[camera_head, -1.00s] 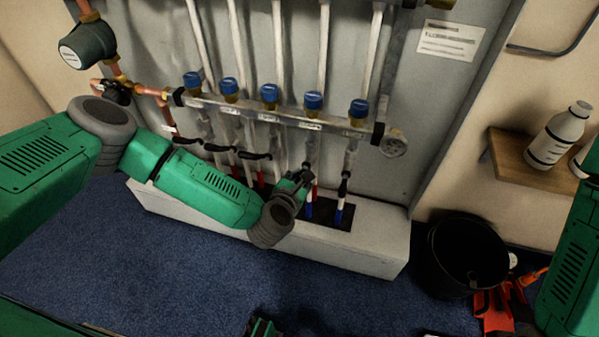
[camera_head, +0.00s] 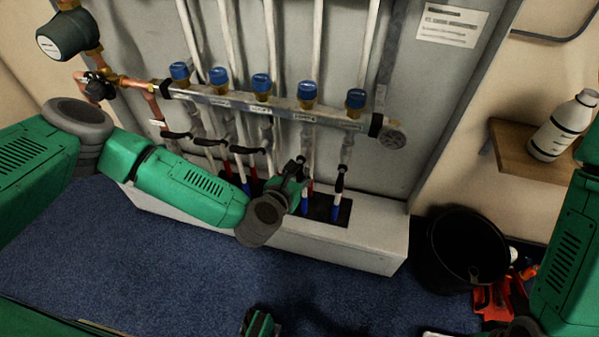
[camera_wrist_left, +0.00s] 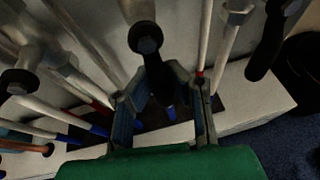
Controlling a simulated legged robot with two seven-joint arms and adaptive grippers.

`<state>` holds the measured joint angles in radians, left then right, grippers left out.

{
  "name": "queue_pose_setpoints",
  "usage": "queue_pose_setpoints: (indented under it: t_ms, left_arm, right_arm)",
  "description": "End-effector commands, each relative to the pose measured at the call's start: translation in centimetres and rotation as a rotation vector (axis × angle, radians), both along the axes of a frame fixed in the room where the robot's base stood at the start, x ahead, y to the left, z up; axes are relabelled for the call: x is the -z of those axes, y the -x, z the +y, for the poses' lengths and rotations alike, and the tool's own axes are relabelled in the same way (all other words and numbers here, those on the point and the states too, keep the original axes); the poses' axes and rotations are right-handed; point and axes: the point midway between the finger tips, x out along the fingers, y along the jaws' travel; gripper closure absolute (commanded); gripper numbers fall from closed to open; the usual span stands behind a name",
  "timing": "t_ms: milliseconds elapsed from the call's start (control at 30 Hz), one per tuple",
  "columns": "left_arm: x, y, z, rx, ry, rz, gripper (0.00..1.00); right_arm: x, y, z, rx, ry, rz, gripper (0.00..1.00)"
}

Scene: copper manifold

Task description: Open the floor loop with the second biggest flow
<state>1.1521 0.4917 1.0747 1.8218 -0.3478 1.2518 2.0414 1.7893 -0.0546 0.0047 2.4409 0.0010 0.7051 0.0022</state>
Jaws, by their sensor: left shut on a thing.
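The copper manifold's horizontal rail (camera_head: 285,107) carries several blue-capped loop valves (camera_head: 261,83). Black levers hang below it. The first three levers from the left (camera_head: 176,136) (camera_head: 210,142) (camera_head: 248,151) lie crosswise to their pipes. The rightmost lever (camera_head: 341,178) points down along its pipe and also shows in the left wrist view (camera_wrist_left: 265,48). My left gripper (camera_head: 298,168) is at the fourth loop, shut on its black lever (camera_wrist_left: 146,50). In the left wrist view the lever's end lies between the fingers (camera_wrist_left: 160,95). The gripper hides much of this lever in the head view.
A white plinth (camera_head: 345,245) stands under the pipes. A black bucket (camera_head: 463,255), orange tools (camera_head: 495,300) and a wooden shelf (camera_head: 515,153) with a white bottle (camera_head: 563,125) are at the right. A paper label (camera_head: 450,22) is on the back panel. Blue carpet (camera_head: 150,265) lies in front.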

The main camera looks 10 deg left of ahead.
Motion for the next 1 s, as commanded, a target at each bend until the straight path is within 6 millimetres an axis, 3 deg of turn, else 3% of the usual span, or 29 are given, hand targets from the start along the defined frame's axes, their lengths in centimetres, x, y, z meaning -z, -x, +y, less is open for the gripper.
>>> queue_pose_setpoints:
  t_ms: [33,67,100,167,567,1000]
  left_arm:
    - [1.3,0.6,0.3,0.0,-0.009,0.027,1.0]
    - [1.3,0.6,0.3,0.0,-0.009,0.027,1.0]
    - [1.3,0.6,0.3,0.0,-0.009,0.026,0.79]
    - [1.2,0.5,0.2,0.0,-0.009,0.024,0.63]
    - [0.3,1.0,0.2,0.002,-0.005,0.012,0.63]
    - [-2.7,8.7,1.6,0.003,-0.003,0.017,0.63]
  right_arm:
    - [0.1,0.0,0.0,0.0,0.0,0.0,0.6]
    - [0.1,0.0,0.0,0.0,0.0,0.0,0.6]
    - [0.1,0.0,0.0,0.0,0.0,0.0,0.6]
    - [0.1,0.0,0.0,0.0,0.0,0.0,0.6]
    - [0.0,0.1,0.0,0.0,0.0,-0.002,0.6]
    - [0.0,0.1,0.0,0.0,0.0,-0.003,0.6]
